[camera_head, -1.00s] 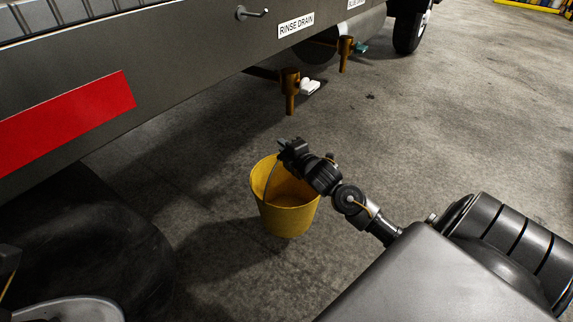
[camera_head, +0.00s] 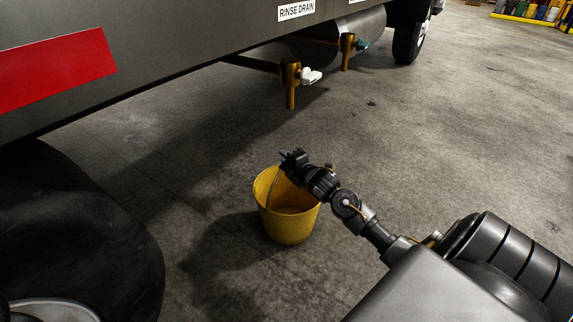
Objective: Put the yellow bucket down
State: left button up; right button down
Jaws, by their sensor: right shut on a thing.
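The yellow bucket (camera_head: 287,224) hangs upright from my right gripper (camera_head: 290,158), which is shut on its thin wire handle. The inside of the bucket shows in part, and I see nothing in it. Its shadow lies on the floor to its lower left, and I cannot tell how far its base is from the ground. My left gripper is not in view.
Above the bucket, a brass drain tap (camera_head: 291,78) with a white lever hangs under the "RINSE DRAIN" label (camera_head: 296,10). A second tap (camera_head: 346,48) has a green lever. A large black tyre (camera_head: 75,230) stands at left. Concrete floor (camera_head: 450,120) is open at right.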

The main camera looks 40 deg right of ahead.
jog(key=shift+r, duration=0.15)
jog(key=c, duration=1.3)
grip_release()
jog(key=shift+f, duration=0.2)
jog(key=shift+r, duration=0.1)
